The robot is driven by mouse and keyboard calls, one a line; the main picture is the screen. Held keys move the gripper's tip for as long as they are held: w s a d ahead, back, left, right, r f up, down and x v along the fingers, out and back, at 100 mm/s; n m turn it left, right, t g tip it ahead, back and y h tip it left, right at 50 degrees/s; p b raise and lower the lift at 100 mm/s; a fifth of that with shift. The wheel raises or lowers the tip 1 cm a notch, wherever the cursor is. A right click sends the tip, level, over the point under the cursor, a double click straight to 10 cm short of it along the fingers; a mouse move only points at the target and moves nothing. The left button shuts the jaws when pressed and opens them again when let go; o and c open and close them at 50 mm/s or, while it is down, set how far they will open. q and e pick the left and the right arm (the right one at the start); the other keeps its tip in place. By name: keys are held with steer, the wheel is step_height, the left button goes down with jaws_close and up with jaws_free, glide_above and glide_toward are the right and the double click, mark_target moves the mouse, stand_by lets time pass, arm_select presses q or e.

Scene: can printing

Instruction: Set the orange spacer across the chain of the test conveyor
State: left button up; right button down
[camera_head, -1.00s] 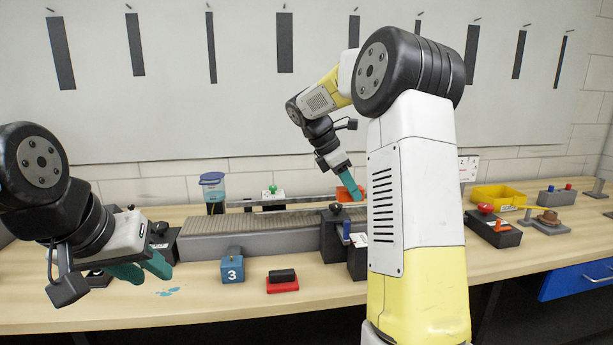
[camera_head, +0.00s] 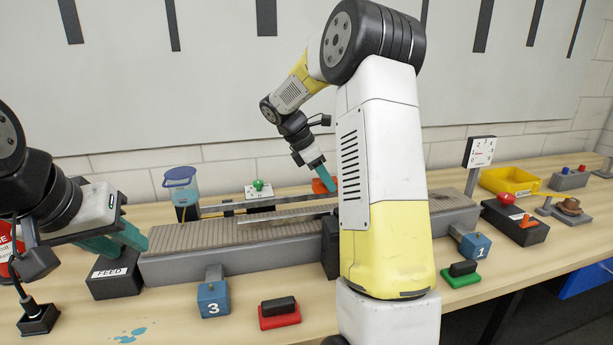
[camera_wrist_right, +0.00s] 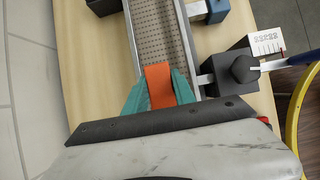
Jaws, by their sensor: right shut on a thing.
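The test conveyor has a grey body (camera_head: 215,260) and a ribbed chain (camera_head: 225,233), which runs left to right along the bench. My right gripper (camera_head: 320,177) is shut on the orange spacer (camera_head: 325,187) above the far side of the conveyor, near its middle. In the right wrist view the orange spacer (camera_wrist_right: 159,84) sits between the teal fingers, with the dotted chain (camera_wrist_right: 155,35) beyond it. I cannot tell whether the spacer touches the chain. My left gripper (camera_head: 128,242) is empty, its teal fingers apart over the FEED box (camera_head: 110,278). My right arm hides part of the conveyor.
In front stand a blue block marked 3 (camera_head: 213,299), a red stamp pad (camera_head: 279,317), a green pad (camera_head: 461,276) and a blue block marked 1 (camera_head: 475,246). A blue-lidded jug (camera_head: 181,190) stands behind. A yellow bin (camera_head: 510,181) is at right.

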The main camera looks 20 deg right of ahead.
steer(key=shift+f, duration=3.2)
steer(key=shift+f, duration=0.5)
steer(key=c, duration=1)
jaws_free()
steer(key=shift+s, duration=0.1)
steer(key=shift+o, duration=0.3)
